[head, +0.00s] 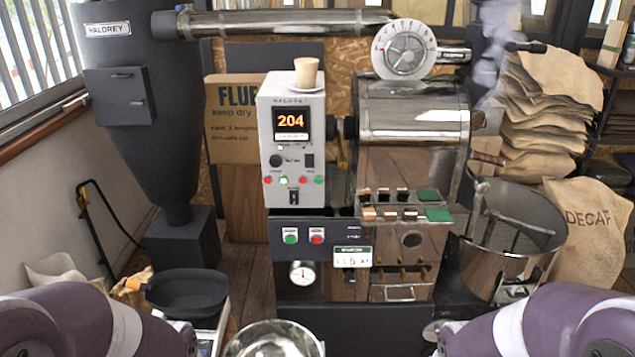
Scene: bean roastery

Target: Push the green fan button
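A round green button (290,236) is on the dark front panel of the roaster, left of a round red button (317,236). Small labels sit above both; I cannot read them. The grey control box (291,222) above it also has small green and red lights or buttons (283,180) in a row. I cannot tell from the lettering which green one is the fan's. Neither gripper is in view, and nothing of mine touches the panel.
A black pan (187,292) on a scale and a metal bowl (272,340) stand low in front. The cooling drum (515,235) is at right. The space before the panel looks clear.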

